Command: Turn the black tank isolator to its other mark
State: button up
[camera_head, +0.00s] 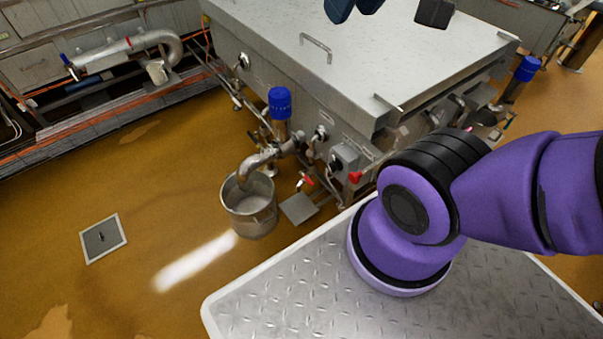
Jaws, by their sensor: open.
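The black tank isolator appears to be the small dark knob (335,164) on a grey box (345,153) on the near side of the steel tank (300,110). Its marks and pointing direction are too small to read. My gripper (392,10) shows only in part at the top edge, as dark fingers apart from each other over the tank's lid. It is open, with nothing seen between the fingers, well away from the knob.
A blue-capped pipe (280,103) and an outlet bend stand left of the knob, above a metal bucket (250,208). My purple arm crosses the right side. Open floor lies left.

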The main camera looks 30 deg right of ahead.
aim_at(337, 165)
jog(key=i+j, duration=0.15)
jog(key=j, duration=0.15)
jog(key=i+j, duration=0.1)
jog(key=j, duration=0.2)
jog(key=i+j, duration=0.15)
jog(key=j, duration=0.15)
jog(key=i+j+z, duration=0.15)
jog(key=z, duration=0.8)
jog(key=i+l+z, duration=0.15)
jog(key=z, duration=0.3)
